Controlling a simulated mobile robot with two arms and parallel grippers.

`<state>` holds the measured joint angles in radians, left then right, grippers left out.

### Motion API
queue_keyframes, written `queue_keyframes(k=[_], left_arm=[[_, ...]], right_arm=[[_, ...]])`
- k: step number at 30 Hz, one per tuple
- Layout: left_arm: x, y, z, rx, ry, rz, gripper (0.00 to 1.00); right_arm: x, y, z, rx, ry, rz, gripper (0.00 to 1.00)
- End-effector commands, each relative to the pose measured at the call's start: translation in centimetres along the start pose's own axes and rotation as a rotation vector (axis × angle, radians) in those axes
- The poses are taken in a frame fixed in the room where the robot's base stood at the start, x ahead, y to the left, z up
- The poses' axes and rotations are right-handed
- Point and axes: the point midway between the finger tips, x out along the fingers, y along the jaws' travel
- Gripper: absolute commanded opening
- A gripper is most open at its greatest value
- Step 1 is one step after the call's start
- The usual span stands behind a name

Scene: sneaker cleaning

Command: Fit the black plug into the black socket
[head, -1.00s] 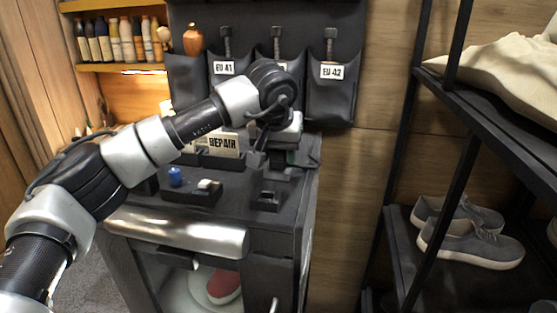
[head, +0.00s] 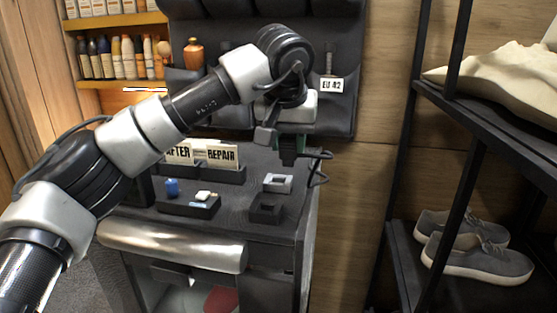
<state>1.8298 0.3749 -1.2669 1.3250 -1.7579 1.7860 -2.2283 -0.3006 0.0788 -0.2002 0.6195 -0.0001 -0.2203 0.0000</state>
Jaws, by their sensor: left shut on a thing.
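My left gripper (head: 279,137) is shut on a dark, greenish-black piece, taken as the black plug (head: 289,152). A thin black cable-like loop shows to its right. The gripper holds it above the back right part of the cabinet top. A black socket block (head: 266,210) with a recess sits near the front right of the top. A grey socket block (head: 278,182) stands just behind it. The held plug is above and behind both blocks, apart from them. The plug's lower end is hard to make out. My right gripper is not in view.
A black tray (head: 188,209) on the cabinet top (head: 236,198) holds a blue piece (head: 172,187) and a white piece (head: 204,195). Signs reading AFTER and REPAIR (head: 222,156) stand behind. A shelf rack with grey sneakers (head: 480,258) is at the right.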

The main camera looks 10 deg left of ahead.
Motion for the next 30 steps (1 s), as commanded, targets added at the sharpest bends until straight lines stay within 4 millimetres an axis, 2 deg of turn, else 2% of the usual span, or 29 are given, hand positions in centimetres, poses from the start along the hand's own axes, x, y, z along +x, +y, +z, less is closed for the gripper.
queue_keyframes(k=[1, 6, 12, 14, 17, 24, 30], left_arm=[[-0.8, 0.9, 0.7, 0.005, 0.006, 0.001, 0.15], [-3.8, 3.1, 2.3, 0.003, 0.005, 0.001, 0.15], [-6.0, 4.4, 3.2, -0.001, 0.004, -0.001, 0.15], [-6.4, 4.1, 3.3, -0.003, 0.007, -0.002, 0.15], [-6.7, 2.5, 3.4, -0.004, 0.016, -0.006, 0.15], [-5.5, -1.6, 4.8, -0.001, 0.010, -0.005, 0.15], [-4.7, -2.7, 5.6, 0.000, 0.000, 0.000, 0.15]], right_arm=[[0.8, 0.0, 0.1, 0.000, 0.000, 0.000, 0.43], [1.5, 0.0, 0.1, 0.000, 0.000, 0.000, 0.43], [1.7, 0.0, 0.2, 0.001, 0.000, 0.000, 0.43], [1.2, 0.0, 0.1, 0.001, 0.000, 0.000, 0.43], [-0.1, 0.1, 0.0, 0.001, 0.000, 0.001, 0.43], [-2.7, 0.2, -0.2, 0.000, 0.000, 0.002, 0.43], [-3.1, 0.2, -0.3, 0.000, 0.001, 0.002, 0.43]])
